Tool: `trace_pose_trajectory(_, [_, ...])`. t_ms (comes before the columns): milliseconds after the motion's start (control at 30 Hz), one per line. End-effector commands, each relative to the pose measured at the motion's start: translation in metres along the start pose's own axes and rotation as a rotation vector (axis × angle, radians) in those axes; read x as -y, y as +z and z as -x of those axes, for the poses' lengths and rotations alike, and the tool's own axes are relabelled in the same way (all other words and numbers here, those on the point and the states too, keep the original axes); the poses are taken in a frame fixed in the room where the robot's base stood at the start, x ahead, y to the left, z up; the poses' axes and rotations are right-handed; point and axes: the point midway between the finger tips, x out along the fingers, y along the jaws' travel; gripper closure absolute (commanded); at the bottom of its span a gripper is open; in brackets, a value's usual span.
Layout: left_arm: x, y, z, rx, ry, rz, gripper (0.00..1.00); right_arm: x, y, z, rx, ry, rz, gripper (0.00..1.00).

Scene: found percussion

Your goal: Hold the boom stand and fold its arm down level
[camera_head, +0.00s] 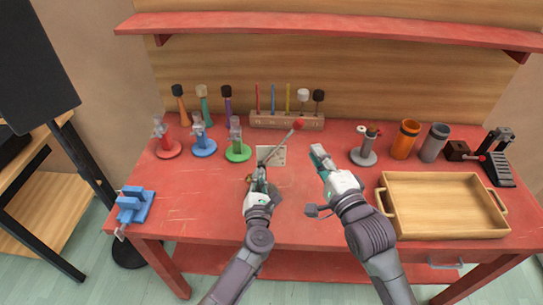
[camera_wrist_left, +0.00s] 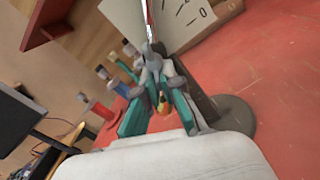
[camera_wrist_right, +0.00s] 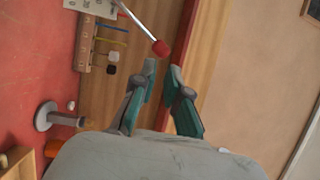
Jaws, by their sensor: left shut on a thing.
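The boom stand has a dark round base, seen in the left wrist view (camera_wrist_left: 236,120), and a thin arm (camera_head: 281,144) ending in a red ball (camera_head: 299,124). The arm slants up and to the right in the head view. My left gripper (camera_head: 259,178) is shut on the stand near its upper part, hiding much of the post. My right gripper (camera_head: 319,155) is open and empty, to the right of and apart from the arm. In the right wrist view the red ball (camera_wrist_right: 161,48) shows just beyond the fingertips, not between them.
A white card (camera_head: 272,156) lies behind the stand. Red, blue and green stands (camera_head: 237,152) are at left, a wooden rack (camera_head: 286,120) at the back. A grey stand (camera_head: 363,155), cups (camera_head: 405,140) and a wooden tray (camera_head: 440,232) are at right. A blue vise (camera_head: 134,205) sits at the left edge.

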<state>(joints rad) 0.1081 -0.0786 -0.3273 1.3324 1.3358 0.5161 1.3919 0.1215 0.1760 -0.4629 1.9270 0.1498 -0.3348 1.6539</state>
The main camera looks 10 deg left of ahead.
Motion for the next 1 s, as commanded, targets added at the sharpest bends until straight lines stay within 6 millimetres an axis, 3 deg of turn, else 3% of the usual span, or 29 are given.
trace_pose_trajectory(167, [0.0,0.0,0.0,0.0,-0.001,0.0,1.0,0.0,0.009,-0.004,-0.019,-0.002,0.453,1.0])
trace_pose_trajectory(500, [0.0,0.0,0.0,0.0,-0.001,0.0,1.0,0.006,0.035,-0.011,-0.089,-0.002,1.672,1.0])
trace_pose_trajectory(700, [0.0,0.0,0.0,0.0,-0.001,0.0,1.0,0.013,0.05,-0.013,-0.146,0.006,2.258,1.0])
trace_pose_trajectory(833, [0.0,0.0,0.0,0.0,-0.001,0.0,1.0,0.017,0.056,-0.014,-0.176,0.015,2.488,1.0])
trace_pose_trajectory(1000, [0.0,0.0,0.0,0.0,-0.001,0.0,1.0,0.019,0.06,-0.017,-0.194,0.02,2.611,1.0])
